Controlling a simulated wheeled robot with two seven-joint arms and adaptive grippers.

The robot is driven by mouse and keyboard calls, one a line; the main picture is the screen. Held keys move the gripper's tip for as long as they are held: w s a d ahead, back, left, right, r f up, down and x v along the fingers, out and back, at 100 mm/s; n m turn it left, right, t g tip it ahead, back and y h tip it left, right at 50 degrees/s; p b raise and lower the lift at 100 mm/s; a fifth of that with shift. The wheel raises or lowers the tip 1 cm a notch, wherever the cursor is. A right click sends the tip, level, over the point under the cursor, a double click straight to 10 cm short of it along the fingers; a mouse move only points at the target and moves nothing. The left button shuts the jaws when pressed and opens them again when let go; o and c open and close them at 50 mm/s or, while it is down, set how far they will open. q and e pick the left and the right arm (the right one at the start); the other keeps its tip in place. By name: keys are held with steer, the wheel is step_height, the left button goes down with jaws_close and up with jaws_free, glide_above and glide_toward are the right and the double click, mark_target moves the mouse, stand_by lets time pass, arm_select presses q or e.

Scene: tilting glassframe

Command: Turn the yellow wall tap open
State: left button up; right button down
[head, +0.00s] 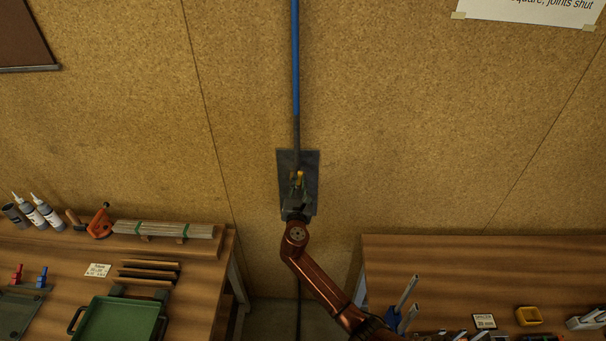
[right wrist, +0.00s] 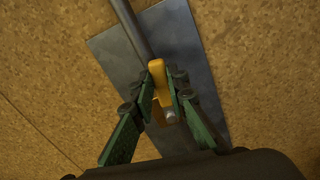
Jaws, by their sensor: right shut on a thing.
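The yellow wall tap (head: 299,176) sits on a grey metal plate (head: 312,165) fixed to the wall. In the right wrist view, its yellow handle (right wrist: 157,72) lies between the green-padded fingers of my right gripper (right wrist: 162,95). The gripper is shut on the handle, with the handle's end showing past the fingertips. A dark pipe runs down to the tap over the plate (right wrist: 110,58). In the head view, my right gripper (head: 297,190) reaches the tap from below and hides its lower part. My left gripper is not in view.
A blue pipe (head: 295,60) runs up the wall above the plate. The left bench holds a green tray (head: 118,320), bottles (head: 46,209) and a bundle of strips (head: 165,230). A gap separates the benches.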

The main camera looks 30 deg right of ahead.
steer(key=shift+w+a+r+n+p, duration=0.2)
steer(key=shift+w+a+n+p, duration=0.15)
steer(key=shift+n+p, duration=0.7)
steer(key=shift+a, duration=0.1)
steer(key=c, duration=1.9)
jaws_free()
steer(key=shift+f, duration=0.1)
steer(key=shift+s, duration=0.1)
steer(key=v, duration=1.2)
